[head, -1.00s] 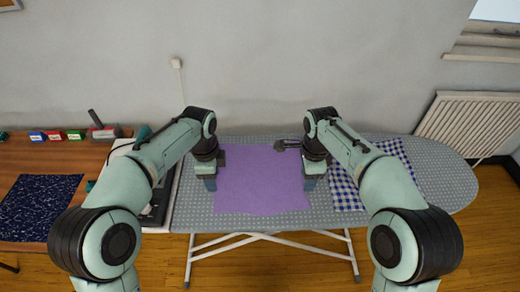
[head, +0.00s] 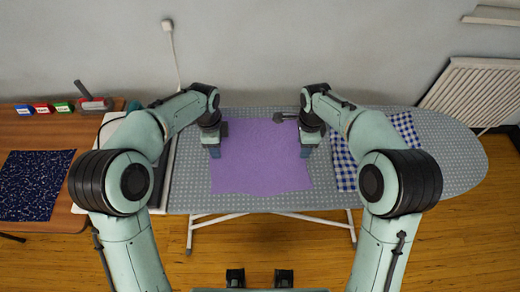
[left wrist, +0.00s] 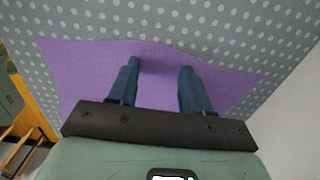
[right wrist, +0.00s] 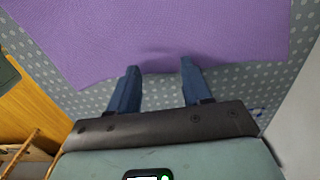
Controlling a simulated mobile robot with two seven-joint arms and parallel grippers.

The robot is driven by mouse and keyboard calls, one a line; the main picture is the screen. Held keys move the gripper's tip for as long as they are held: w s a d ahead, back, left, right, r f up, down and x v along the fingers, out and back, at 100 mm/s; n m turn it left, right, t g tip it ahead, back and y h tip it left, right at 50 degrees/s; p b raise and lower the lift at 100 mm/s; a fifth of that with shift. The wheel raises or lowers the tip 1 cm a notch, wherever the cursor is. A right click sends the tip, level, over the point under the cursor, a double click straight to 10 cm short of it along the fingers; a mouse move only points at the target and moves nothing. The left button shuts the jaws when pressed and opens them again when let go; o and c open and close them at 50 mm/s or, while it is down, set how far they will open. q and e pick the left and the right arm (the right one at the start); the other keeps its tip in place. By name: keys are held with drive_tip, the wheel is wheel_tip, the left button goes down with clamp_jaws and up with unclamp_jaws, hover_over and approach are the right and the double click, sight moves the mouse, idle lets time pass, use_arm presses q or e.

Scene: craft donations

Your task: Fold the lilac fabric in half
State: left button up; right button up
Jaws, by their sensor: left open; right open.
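The lilac fabric (head: 260,165) lies spread out, roughly square, on the grey dotted ironing board (head: 440,165). My left gripper (head: 214,153) is open at the fabric's left edge. In the left wrist view its two blue fingers (left wrist: 158,70) stand apart over the lilac fabric (left wrist: 85,65), which shows between them. My right gripper (head: 308,150) is open at the fabric's right edge. In the right wrist view the edge of the lilac fabric (right wrist: 200,35) runs between its fingers (right wrist: 160,68). I cannot tell whether any fingertip touches the fabric.
A blue checked cloth (head: 343,172) lies on the board right of the fabric, partly behind my right arm. A dark object (head: 285,117) lies at the fabric's far edge. The brown table (head: 30,130) at left holds a navy patterned cloth (head: 35,185) and small coloured boxes (head: 42,109).

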use_arm(q)
drive_tip(key=shift+f, duration=0.25)
use_arm(e)
drive_tip(key=shift+f, duration=0.25)
use_arm(q)
drive_tip(key=shift+f, duration=0.1)
use_arm(e)
drive_tip(key=shift+f, duration=0.1)
use_arm(q)
drive_tip(key=shift+f, duration=0.1)
drive_tip(key=shift+c, duration=0.5)
use_arm(e)
drive_tip(key=shift+f, duration=0.1)
drive_tip(key=shift+c, duration=0.5)
use_arm(q)
drive_tip(key=shift+s, duration=0.15)
drive_tip(key=c, duration=0.5)
use_arm(e)
drive_tip(key=shift+s, duration=0.15)
drive_tip(key=c, duration=0.5)
use_arm(q)
clamp_jaws()
use_arm(e)
clamp_jaws()
